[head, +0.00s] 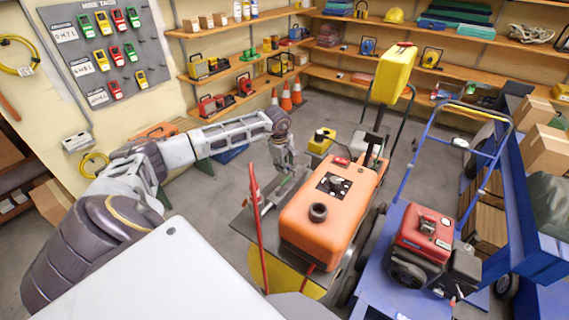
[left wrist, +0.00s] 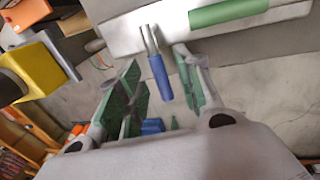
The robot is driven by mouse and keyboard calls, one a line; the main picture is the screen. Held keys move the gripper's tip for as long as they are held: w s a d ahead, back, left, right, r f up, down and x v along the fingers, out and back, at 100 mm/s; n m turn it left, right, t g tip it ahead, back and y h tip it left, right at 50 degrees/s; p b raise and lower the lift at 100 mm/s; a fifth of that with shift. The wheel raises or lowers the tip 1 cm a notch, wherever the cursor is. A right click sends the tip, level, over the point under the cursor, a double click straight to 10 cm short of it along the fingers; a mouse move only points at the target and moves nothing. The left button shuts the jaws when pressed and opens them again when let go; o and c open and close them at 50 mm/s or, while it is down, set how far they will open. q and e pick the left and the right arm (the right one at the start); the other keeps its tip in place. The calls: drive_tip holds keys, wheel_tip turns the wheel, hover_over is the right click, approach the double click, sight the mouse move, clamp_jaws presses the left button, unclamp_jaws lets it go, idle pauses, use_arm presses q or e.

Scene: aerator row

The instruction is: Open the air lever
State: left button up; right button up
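A lever with a blue sleeve (left wrist: 160,80) on a metal stem shows in the left wrist view. It sticks out from a pale bar, and it looks like the air lever. My left gripper (left wrist: 160,92) is open, with green pads on its fingers. The blue sleeve appears in the gap between the fingers, and I see no finger closed on it. In the head view my left gripper (head: 287,178) points down beside the orange machine (head: 325,215), on its left. The lever is too small to make out there. My right gripper is in neither view.
A red upright bar (head: 256,225) stands in front of the orange machine. A blue cart (head: 388,240) with a red engine (head: 424,235) is close on its right. Orange cones (head: 286,98) stand behind. Grey floor (head: 222,178) is clear on the left.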

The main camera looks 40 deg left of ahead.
use_arm(q)
drive_tip(key=shift+c, duration=0.4)
clamp_jaws()
